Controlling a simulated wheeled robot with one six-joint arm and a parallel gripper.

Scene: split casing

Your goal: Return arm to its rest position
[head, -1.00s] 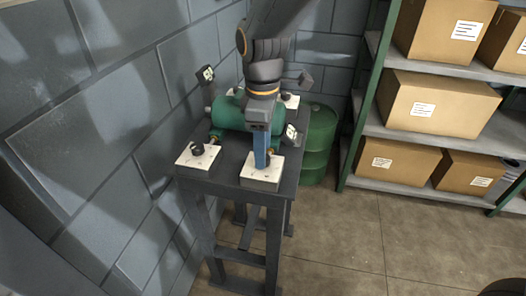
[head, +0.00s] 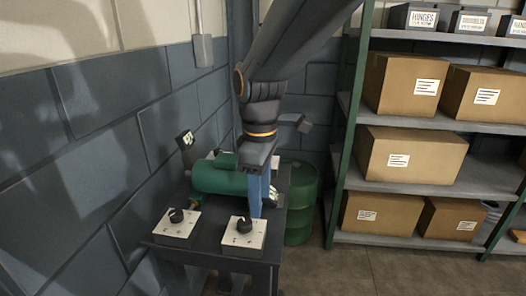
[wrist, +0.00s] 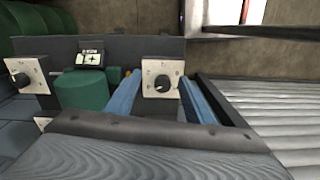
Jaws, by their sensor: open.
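My gripper (head: 257,203) hangs over the right side of a dark table, its blue fingers pointing down. In the wrist view the two blue fingers (wrist: 158,98) stand apart, with a white plate bearing a black knob (wrist: 163,85) visible between them. In the head view this front right knob plate (head: 243,240) lies just below and left of the fingertips. Nothing is held. The green casing (head: 215,178) lies on its side behind the plates, partly hidden by my gripper. It also shows in the wrist view (wrist: 82,92).
A front left knob plate (head: 175,228) sits on the dark table (head: 212,238). A small gauge (head: 185,140) stands by the block wall. A green drum (head: 302,205) stands behind, and shelves with cardboard boxes (head: 412,155) stand to the right. Floor between is clear.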

